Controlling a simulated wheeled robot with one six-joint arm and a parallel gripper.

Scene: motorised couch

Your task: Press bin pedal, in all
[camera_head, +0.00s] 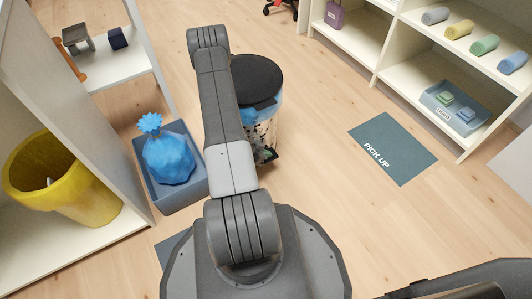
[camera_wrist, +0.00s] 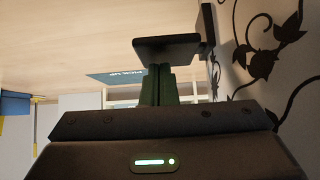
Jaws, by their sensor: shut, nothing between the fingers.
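The bin (camera_head: 265,125) stands on the floor behind my arm in the head view, with its dark round lid (camera_head: 257,74) down. In the wrist view its grey wall with black vine patterns (camera_wrist: 280,70) fills the right side. The flat black pedal (camera_wrist: 165,47) juts out from the bin's lower edge there. My gripper (camera_wrist: 160,68) is shut and empty, its fingertips pointing at the pedal and overlapping its edge in the picture. I cannot tell whether they touch.
A grey crate (camera_head: 163,205) with a blue tied bag (camera_head: 168,158) stands left of the bin. A yellow bucket (camera_head: 85,205) sits on the left shelf. A "PICK UP" mat (camera_head: 400,155) lies on clear floor at right, before shelves (camera_head: 385,85).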

